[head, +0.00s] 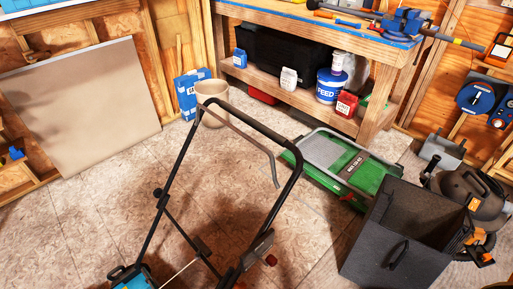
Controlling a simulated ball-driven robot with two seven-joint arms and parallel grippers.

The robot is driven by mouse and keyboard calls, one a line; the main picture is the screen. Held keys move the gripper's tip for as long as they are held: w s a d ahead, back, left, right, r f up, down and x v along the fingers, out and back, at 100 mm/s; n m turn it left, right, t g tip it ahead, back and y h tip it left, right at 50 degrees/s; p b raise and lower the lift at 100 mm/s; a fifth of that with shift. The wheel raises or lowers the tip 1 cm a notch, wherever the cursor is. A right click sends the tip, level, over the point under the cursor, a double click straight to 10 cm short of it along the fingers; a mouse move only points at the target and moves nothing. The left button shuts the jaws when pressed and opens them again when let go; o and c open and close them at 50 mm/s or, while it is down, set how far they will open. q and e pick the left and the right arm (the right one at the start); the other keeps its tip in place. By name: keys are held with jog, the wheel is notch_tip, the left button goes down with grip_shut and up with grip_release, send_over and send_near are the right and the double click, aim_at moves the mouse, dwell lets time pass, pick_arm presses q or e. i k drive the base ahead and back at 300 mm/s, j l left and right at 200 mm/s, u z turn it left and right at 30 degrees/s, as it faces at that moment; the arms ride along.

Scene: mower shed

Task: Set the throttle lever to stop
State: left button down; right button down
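The mower's black tube handle (285,200) rises in the middle of the head view, with a grey bar (245,138) hanging inside its upper loop. A dark control housing (258,245) is fixed low on the handle's right tube. A small red knob (271,260) sticks out beside the housing and looks like the throttle lever's end. Its setting and any stop mark are too small to read. Part of a blue body (130,278) shows at the bottom left edge, low by the handle's left tube. Neither of my grippers is in view.
A black open box (400,235) and a black-and-orange machine (472,195) stand at the right. A green machine with a grey top (340,160) lies behind the handle. A workbench (330,30) with a loaded lower shelf runs along the back. The floor at left is clear.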

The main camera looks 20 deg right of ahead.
aim_at(271, 260)
jog(key=z, duration=0.85)
